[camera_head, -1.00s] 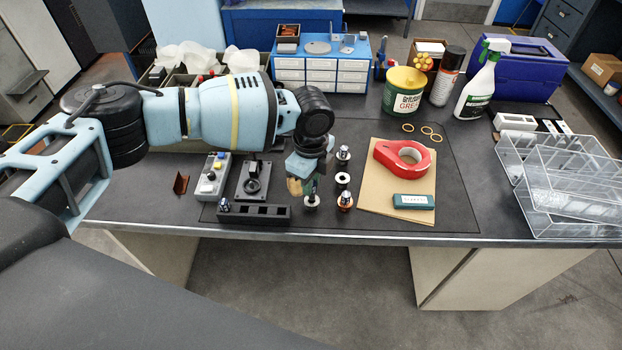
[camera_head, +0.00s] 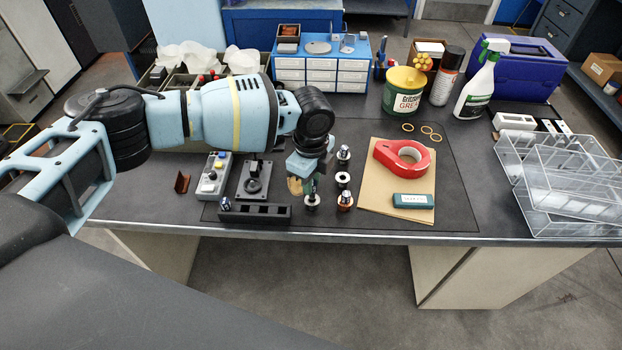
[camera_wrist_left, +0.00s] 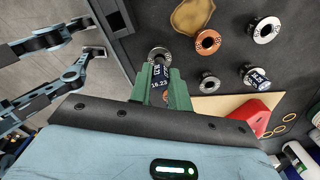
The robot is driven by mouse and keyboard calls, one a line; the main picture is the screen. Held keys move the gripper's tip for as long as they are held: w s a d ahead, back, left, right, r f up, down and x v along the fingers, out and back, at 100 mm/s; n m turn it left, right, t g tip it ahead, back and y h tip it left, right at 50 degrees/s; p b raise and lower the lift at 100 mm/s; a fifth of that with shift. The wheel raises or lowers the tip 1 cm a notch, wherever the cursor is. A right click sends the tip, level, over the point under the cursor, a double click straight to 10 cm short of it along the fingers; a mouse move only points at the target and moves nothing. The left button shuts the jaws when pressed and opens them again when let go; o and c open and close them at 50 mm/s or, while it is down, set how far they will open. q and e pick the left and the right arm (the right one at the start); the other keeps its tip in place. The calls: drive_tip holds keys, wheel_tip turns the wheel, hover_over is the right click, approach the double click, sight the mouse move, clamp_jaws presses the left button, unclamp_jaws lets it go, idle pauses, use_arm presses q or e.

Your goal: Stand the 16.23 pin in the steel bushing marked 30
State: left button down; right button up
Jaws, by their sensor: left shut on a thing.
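My left gripper (camera_head: 307,180) is over the left front of the bushing group. In the left wrist view its green fingers (camera_wrist_left: 162,90) are shut on the dark pin marked 16.23 (camera_wrist_left: 160,78). The pin's far end lines up with a steel bushing (camera_wrist_left: 158,54), which also shows below the gripper in the head view (camera_head: 311,203). I cannot tell how deep the pin's end sits in it. The number on this bushing is not readable. My right gripper is not in view.
Close by are an empty dark-bored bushing (camera_wrist_left: 208,83), a copper bushing (camera_wrist_left: 207,42), another steel bushing (camera_wrist_left: 264,30) and one holding a pin (camera_wrist_left: 255,76). A black slotted rack (camera_head: 262,214) lies left, red tape (camera_head: 421,163) right. The mat's front right is clear.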

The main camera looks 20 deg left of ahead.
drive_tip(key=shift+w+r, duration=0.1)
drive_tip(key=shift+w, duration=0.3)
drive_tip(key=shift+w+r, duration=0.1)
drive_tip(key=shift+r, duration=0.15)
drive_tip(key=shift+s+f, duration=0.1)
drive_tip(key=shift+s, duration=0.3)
use_arm(q)
drive_tip(key=shift+f, duration=0.4)
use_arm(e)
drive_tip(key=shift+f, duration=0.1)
use_arm(q)
drive_tip(key=shift+f, duration=0.5)
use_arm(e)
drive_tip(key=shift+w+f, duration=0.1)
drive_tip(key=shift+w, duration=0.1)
use_arm(q)
drive_tip(key=shift+f, duration=0.4)
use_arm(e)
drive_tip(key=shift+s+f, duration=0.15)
use_arm(q)
drive_tip(key=shift+f, duration=0.35)
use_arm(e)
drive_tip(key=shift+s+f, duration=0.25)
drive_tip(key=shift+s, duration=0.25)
use_arm(q)
drive_tip(key=shift+f, duration=0.2)
